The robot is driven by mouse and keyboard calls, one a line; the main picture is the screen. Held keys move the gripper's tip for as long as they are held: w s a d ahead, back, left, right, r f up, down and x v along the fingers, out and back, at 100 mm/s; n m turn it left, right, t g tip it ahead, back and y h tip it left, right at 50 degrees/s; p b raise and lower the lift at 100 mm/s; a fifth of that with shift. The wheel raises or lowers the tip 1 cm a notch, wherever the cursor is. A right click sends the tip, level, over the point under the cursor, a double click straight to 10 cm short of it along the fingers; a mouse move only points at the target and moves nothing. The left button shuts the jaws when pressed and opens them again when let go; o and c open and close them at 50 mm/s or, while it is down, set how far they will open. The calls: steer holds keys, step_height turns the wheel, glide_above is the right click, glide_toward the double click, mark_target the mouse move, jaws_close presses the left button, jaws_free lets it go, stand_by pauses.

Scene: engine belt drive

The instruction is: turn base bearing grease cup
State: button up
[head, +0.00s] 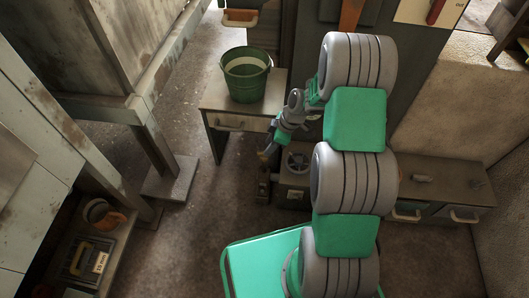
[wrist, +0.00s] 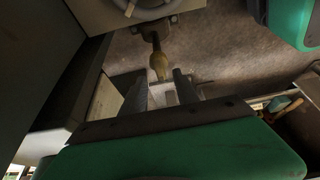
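A brass-coloured, rounded cup (wrist: 158,66), which looks like the grease cup, sits on the end of a dark stem in the wrist view. The stem comes from a dark bracket (wrist: 158,30) on the machine. My gripper (wrist: 161,77) is open, with one finger on each side of the cup's near end. Gaps show between the cup and both fingers, so they do not appear to touch it. In the head view my gripper (head: 268,149) points down beside the low machine (head: 293,184), and the cup is too small there to make out clearly.
A green bucket (head: 246,76) stands on a small table (head: 214,97) left of my arm. A low cabinet (head: 450,183) is at the right. The floor (head: 190,230) between is clear.

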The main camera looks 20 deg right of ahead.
steer(key=b+x, duration=0.1)
steer(key=x, duration=0.3)
steer(key=shift+d, duration=0.1)
jaws_close()
stand_by(0.4)
